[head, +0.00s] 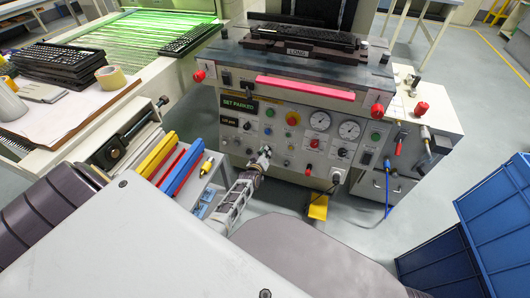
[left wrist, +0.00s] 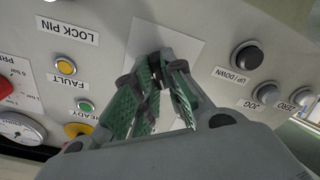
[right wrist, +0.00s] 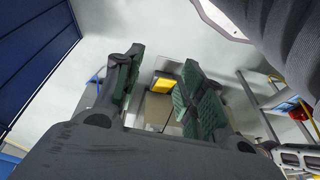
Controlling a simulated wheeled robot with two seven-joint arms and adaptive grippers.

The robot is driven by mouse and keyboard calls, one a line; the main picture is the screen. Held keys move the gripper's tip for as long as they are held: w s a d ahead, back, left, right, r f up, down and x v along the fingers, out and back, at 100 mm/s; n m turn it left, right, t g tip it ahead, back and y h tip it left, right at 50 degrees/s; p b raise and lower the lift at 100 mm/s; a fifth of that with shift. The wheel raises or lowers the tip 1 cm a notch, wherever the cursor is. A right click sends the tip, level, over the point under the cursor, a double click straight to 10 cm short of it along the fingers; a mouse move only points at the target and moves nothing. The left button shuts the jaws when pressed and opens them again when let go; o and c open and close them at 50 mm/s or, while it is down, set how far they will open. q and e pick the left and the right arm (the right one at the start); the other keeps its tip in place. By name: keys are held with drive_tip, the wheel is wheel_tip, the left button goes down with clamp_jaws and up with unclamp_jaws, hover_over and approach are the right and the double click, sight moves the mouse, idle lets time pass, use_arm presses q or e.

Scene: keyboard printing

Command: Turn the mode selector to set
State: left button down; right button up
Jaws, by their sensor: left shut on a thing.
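The machine's front panel (head: 275,118) faces me in the head view. My left gripper (head: 264,153) reaches its lower middle. In the left wrist view, the gripper's green-padded fingertips (left wrist: 162,66) are closed on a small dark knob at a white label plate (left wrist: 180,40). The knob is the mode selector by its place; the fingers hide most of it, and I cannot read its setting. My right gripper (right wrist: 162,82) is open and empty in the right wrist view, away from the panel. It is not clear in the head view.
The panel carries a green-lit display (head: 238,104), two gauges (head: 349,130) and a red mushroom button (head: 293,118). A yellow pedal (head: 318,207) stands below. Blue crates (head: 495,215) stand at right.

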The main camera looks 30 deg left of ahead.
use_arm(q)
drive_tip(key=shift+n, duration=1)
drive_tip(key=c, duration=1.5)
unclamp_jaws()
drive_tip(key=shift+s, duration=0.15)
drive_tip(key=v, duration=1.1)
drive_tip(key=shift+s, duration=0.35)
drive_tip(key=shift+d+r, duration=0.1)
drive_tip(key=shift+d, duration=0.05)
